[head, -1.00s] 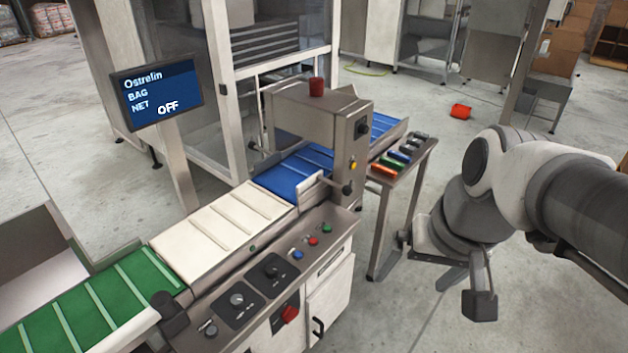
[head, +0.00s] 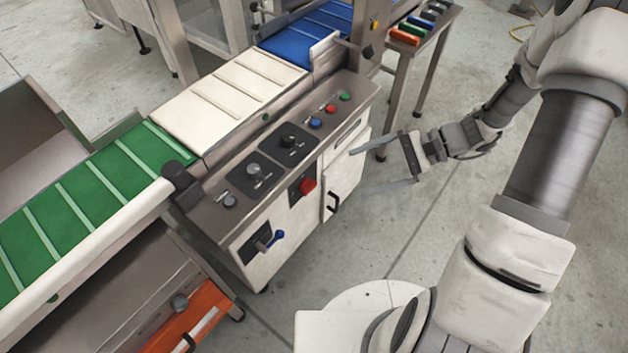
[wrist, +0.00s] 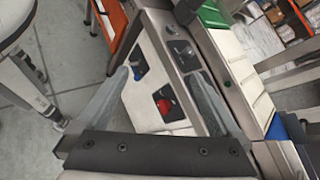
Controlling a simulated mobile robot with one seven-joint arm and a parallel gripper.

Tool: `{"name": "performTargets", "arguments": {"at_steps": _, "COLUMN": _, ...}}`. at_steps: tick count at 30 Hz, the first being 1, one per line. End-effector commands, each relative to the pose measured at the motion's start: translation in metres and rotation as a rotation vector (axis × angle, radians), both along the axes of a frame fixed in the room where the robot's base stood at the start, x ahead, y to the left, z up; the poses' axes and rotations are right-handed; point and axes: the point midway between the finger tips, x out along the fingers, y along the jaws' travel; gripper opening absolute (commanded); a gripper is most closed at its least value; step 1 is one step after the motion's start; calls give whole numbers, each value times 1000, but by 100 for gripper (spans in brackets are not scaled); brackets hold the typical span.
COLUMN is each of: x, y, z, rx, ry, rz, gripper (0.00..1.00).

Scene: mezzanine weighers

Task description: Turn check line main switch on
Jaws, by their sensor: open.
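The front panel of the check line cabinet carries a blue-handled rotary switch (head: 268,242) on a dark plate, with its handle angled up to the right. A red knob (head: 307,185) on a dark plate sits higher and to its right. Neither has a readable label, so I cannot tell which is the main switch. In the wrist view the blue handle (wrist: 138,68) and the red knob (wrist: 167,105) show between my fingers. My gripper (head: 375,163) is open and empty, to the right of the cabinet front, apart from both controls.
A black door handle (head: 334,203) juts from the cabinet front. An orange panel (head: 190,318) lies lower left, under the green belt (head: 100,190). The floor right of the cabinet is clear.

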Motion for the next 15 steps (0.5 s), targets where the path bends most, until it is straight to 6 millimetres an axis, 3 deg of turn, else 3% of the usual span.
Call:
{"name": "performTargets", "arguments": {"at_steps": 1, "x": 3, "y": -2, "z": -26, "rx": 50, "ry": 36, "rz": -49, "gripper": 100}}
{"name": "performTargets", "arguments": {"at_steps": 15, "x": 24, "y": -18, "z": -197, "rx": 469, "ry": 270, "rz": -558, "gripper": 100}}
